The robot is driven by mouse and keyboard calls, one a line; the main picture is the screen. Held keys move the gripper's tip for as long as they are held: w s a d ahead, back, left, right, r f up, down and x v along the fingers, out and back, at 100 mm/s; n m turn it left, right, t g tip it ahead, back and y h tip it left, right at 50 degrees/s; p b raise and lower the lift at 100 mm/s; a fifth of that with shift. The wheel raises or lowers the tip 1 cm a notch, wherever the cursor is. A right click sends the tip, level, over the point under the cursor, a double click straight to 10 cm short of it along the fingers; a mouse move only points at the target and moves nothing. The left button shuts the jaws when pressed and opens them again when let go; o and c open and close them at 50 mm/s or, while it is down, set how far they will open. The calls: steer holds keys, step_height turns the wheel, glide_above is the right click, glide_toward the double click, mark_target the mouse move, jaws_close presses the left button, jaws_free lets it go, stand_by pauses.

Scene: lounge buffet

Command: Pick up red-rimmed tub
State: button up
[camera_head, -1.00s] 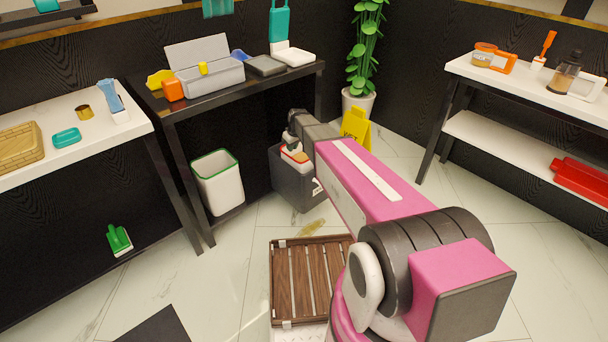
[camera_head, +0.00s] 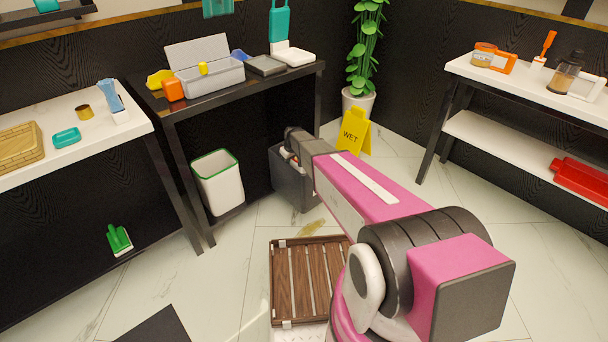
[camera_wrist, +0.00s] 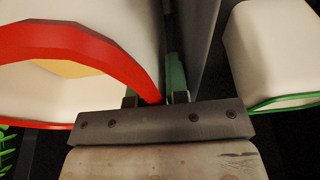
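The red-rimmed tub (camera_wrist: 75,45) fills the left of the wrist view, white with a thick red rim and something yellowish inside. My gripper (camera_wrist: 155,98) is at the rim's edge, with its two fingers apart. The red rim runs down between the fingers, and the left finger is mostly hidden behind it. I cannot tell whether either finger touches the tub. My gripper is hidden there too.
A white bin with a green rim (camera_head: 218,182) stands left of the grey bin. A yellow wet-floor sign (camera_head: 355,132) and a potted plant (camera_head: 366,50) stand to the right. The black table (camera_head: 240,92) is above. A slatted wooden crate (camera_head: 308,280) lies on the floor in front.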

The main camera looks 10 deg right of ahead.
stand_by(0.5)
jaws_close()
stand_by(1.5)
step_height(320, 180, up, 28)
stand_by(0.6)
